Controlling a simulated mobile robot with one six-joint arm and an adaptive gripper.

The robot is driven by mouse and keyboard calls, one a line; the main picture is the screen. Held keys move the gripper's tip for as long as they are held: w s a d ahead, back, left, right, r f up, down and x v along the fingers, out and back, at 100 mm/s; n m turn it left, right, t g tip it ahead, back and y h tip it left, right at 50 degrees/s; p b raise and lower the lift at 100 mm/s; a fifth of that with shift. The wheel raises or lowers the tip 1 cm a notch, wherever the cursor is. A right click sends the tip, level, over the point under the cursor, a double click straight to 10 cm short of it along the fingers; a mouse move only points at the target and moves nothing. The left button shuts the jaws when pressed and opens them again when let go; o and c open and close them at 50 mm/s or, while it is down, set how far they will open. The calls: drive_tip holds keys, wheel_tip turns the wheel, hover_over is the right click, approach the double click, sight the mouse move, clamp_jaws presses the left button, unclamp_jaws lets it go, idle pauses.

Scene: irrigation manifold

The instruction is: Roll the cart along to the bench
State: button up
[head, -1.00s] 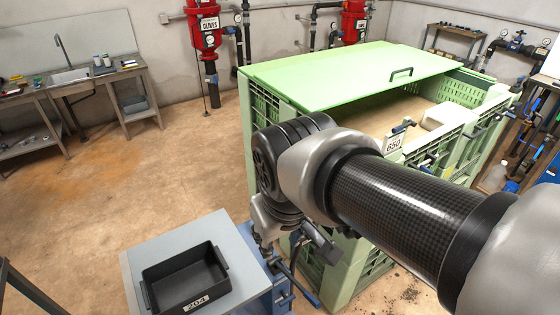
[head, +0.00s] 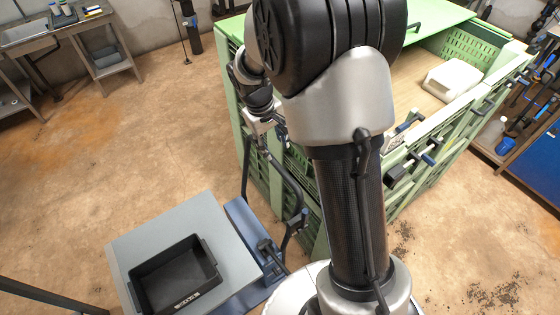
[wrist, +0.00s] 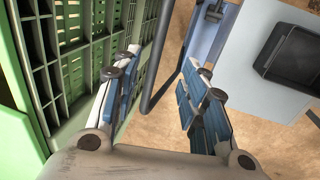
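The cart (head: 165,236) has a grey top, a blue frame and a dark push handle (head: 292,192). A black tray (head: 176,275) sits on its top. The cart top also shows at the right in the wrist view (wrist: 249,68), with part of the handle bar (wrist: 166,62) ahead of the fingers. My gripper (wrist: 162,72) is open, its blue-padded fingers apart with nothing gripped. In the head view it is near the handle's upper end, partly hidden by my arm. The bench (head: 104,70), with a sink, stands at the upper left.
A large green crate (head: 255,165) stands close to the right of the cart and gripper; its slatted wall fills the left of the wrist view. A rack of tools (head: 528,150) is at the right. Open concrete floor (head: 140,135) lies between cart and bench.

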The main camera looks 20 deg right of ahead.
sight(282, 171)
drive_tip(key=d+f, duration=0.1)
drive_tip(key=f, duration=0.4)
drive_tip(key=d+f+b, duration=0.1)
drive_tip(key=f, duration=0.4)
drive_tip(key=d+f+b, duration=0.1)
drive_tip(key=f, duration=0.4)
drive_tip(key=shift+w, duration=0.35)
drive_tip(key=shift+r, duration=0.1)
drive_tip(key=shift+c, duration=0.2)
clamp_jaws()
drive_tip(key=shift+a, duration=0.1)
